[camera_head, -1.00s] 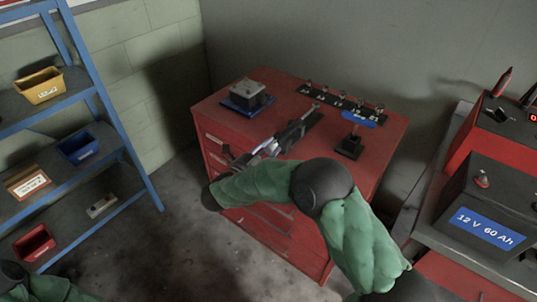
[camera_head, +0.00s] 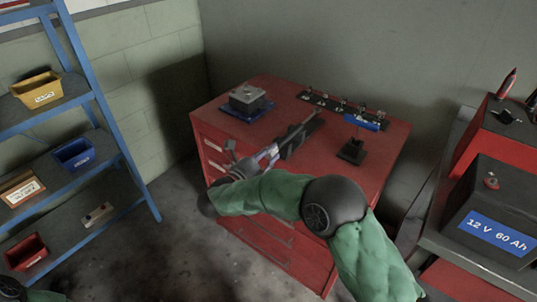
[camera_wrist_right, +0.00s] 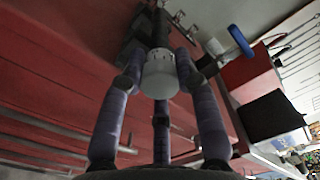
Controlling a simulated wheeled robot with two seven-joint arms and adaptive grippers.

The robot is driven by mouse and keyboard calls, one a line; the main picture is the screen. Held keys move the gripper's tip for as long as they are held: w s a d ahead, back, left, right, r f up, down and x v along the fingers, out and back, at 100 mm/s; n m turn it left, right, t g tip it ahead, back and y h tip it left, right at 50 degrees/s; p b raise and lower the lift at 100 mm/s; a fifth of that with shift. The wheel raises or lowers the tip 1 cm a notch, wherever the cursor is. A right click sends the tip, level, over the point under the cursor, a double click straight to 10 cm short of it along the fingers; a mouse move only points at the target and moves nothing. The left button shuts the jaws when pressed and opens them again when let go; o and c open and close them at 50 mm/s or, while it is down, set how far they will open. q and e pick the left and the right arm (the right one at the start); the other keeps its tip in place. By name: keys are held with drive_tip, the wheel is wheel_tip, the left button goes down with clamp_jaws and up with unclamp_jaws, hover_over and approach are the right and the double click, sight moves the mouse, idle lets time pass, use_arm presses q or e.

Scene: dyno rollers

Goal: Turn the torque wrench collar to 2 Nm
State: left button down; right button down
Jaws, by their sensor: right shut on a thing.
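The torque wrench (camera_head: 297,133) lies in a dark holder on top of the red cabinet (camera_head: 290,95), pointing back and right. My right gripper (camera_head: 268,156) is at the near end of the wrench. In the right wrist view its fingers (camera_wrist_right: 160,68) are closed around the pale grey collar (camera_wrist_right: 160,82), with the dark wrench body (camera_wrist_right: 160,28) beyond it. The scale marks on the collar cannot be read. My left gripper is not in view; only a bit of the left arm shows at the lower left.
A grey block on a blue mat (camera_head: 248,112) sits left of the wrench. A black rack of several sockets (camera_head: 340,103) lies behind. A blue shelf (camera_head: 120,130) is left; a 12 V battery (camera_head: 490,205) is right.

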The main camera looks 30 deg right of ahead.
drive_tip(key=shift+f, duration=0.1)
idle(0.3)
drive_tip(key=c, duration=0.9)
unclamp_jaws()
drive_tip(key=shift+a, duration=0.1)
drive_tip(key=v, duration=1.1)
drive_tip(key=shift+s+a, duration=0.15)
drive_tip(key=shift+a, duration=0.2)
